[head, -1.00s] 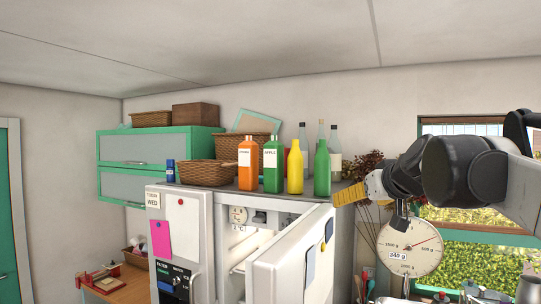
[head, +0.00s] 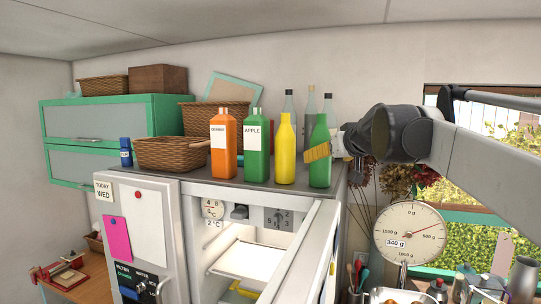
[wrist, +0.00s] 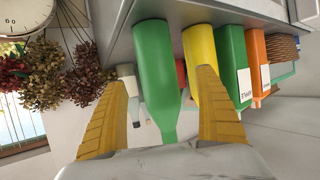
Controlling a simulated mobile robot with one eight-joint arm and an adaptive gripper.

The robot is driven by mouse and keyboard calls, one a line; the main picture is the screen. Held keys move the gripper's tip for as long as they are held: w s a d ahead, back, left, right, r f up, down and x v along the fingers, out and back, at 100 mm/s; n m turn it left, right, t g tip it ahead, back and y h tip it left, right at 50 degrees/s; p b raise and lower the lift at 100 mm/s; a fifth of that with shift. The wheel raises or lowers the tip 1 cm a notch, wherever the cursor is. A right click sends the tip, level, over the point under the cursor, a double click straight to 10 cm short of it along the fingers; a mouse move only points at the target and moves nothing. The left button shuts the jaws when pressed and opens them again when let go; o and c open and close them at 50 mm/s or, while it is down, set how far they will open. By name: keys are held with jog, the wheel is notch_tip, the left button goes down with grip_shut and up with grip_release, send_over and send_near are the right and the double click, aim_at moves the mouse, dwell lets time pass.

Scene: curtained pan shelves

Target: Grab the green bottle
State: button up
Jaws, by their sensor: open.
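The plain green bottle (head: 320,174) stands upright at the right end of the row on top of the fridge. In the wrist view, which is upside down, the green bottle (wrist: 158,65) lies between the two spread yellow fingers of my gripper (wrist: 166,82). The gripper is open and no grip on the bottle shows. Whether a finger touches it, I cannot tell.
A yellow bottle (head: 285,160) stands close left of the green one, then a labelled green container (head: 256,165) and an orange one (head: 223,160). Clear bottles (head: 310,105) stand behind. The fridge door (head: 305,262) is open below. Dried flowers (head: 397,178) and a scale (head: 410,225) are at the right.

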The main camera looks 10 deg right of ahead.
aim_at(325, 159)
jog(key=x, duration=0.2)
jog(key=p+x, duration=0.1)
jog(key=x, duration=0.1)
jog(key=p+x, duration=0.1)
jog(key=x, duration=0.1)
jog(key=shift+d+f, duration=0.1)
jog(key=shift+d, duration=0.15)
jog(key=shift+s, duration=0.25)
jog(key=c, duration=1.5)
